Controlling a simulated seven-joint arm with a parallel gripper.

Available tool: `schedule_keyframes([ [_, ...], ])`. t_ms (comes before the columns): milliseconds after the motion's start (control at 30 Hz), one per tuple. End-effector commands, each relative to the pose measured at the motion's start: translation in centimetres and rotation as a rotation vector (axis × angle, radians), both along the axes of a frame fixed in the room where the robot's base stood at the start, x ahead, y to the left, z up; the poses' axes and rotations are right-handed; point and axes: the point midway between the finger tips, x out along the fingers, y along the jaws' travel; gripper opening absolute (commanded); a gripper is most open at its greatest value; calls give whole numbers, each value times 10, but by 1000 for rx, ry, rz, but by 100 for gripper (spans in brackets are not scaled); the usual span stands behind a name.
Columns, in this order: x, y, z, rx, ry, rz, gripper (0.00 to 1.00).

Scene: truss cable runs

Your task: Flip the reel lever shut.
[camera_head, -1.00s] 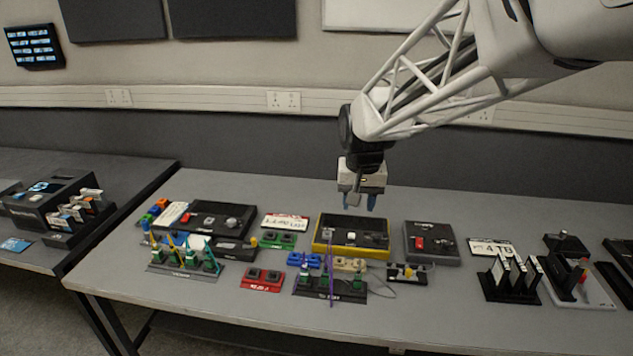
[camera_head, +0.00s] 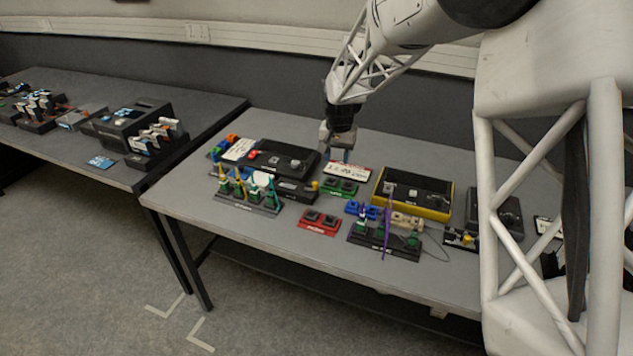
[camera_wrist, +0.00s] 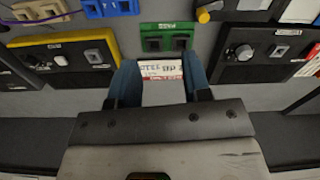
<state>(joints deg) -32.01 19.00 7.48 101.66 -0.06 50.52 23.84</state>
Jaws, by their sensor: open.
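I cannot make out which part is the reel lever; the labels are too small to read. The black box (camera_head: 278,159) with a red button and a grey knob stands at the back left of the table. The yellow-edged box (camera_head: 412,193) with small switches is further right; it also shows at left in the wrist view (camera_wrist: 62,58). My gripper (camera_head: 337,157) is open and empty, pointing down between these two boxes. In the wrist view its blue fingers (camera_wrist: 160,72) stand apart, with a red-and-white label card (camera_wrist: 161,70) visible between them.
A green two-part block (camera_head: 341,187) lies in front of the card. A dark low box with a yellow knob (camera_head: 315,184) is beside it. A red block (camera_head: 319,222) and stands with coloured cables (camera_head: 246,190) are nearer the front. The front table strip is clear.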

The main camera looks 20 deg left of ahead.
Motion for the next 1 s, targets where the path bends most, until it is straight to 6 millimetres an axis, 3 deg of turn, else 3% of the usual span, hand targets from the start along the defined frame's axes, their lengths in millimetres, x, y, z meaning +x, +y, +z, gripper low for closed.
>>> schedule_keyframes([
  [100, 5, 30, -22, -6, 9, 11, 44],
  [333, 11, 66, -47, -10, 18, 18, 44],
  [1000, 11, 72, -59, -13, 21, 18, 44],
])
